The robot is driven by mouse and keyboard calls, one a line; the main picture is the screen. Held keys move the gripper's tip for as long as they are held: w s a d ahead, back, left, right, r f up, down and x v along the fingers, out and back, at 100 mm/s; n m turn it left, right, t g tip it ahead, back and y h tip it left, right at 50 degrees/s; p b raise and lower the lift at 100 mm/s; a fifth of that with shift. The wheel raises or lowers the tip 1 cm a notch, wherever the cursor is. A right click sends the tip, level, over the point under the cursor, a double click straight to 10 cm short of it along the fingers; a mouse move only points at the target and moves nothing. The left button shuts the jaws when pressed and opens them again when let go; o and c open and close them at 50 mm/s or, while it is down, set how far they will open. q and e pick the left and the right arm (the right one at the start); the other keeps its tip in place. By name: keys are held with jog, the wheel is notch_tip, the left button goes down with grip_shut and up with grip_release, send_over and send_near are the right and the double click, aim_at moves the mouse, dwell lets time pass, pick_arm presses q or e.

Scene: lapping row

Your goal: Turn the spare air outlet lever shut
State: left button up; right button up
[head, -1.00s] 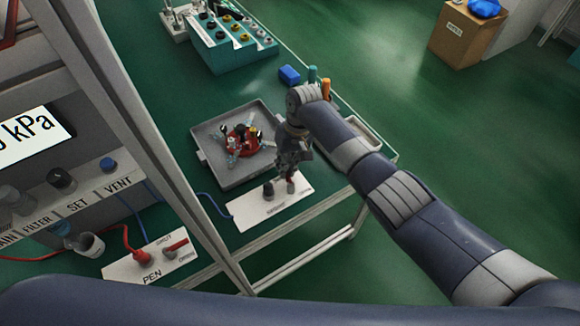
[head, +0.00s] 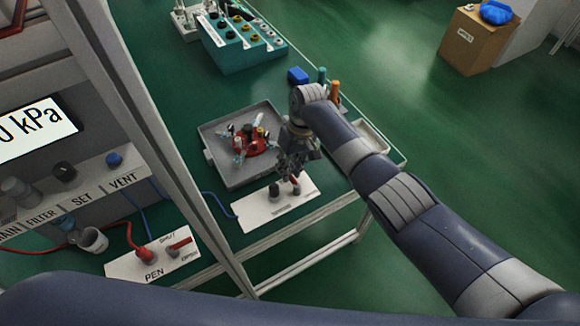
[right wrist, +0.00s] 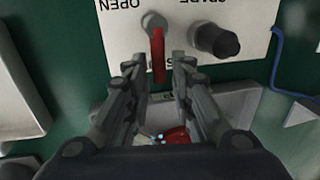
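The spare air outlet plate (head: 268,213) is white and lies at the table's front edge, with a dark round fitting (head: 274,189) and a red lever (head: 296,181). In the right wrist view the red lever (right wrist: 158,55) runs straight from its pivot toward me, away from the OPEN word, toward a label mostly hidden by my fingers. My right gripper (head: 289,170) is over the lever. In the right wrist view its fingers (right wrist: 158,68) are apart, one on each side of the lever; contact is not clear. My left gripper is out of view.
A grey tray (head: 215,163) with a red manifold (head: 254,146) lies just behind the plate. The dark fitting (right wrist: 216,38) stands close beside the right gripper. The PEN plate (head: 126,266) with its own red lever is at left, beyond a frame post (head: 170,150).

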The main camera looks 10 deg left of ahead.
dwell(0.3)
notch_tip(320, 180, up, 12)
jog(key=w+d, duration=0.1)
jog(key=shift+w+d, duration=0.2)
jog(key=shift+d, duration=0.2)
jog(key=shift+f, duration=0.15)
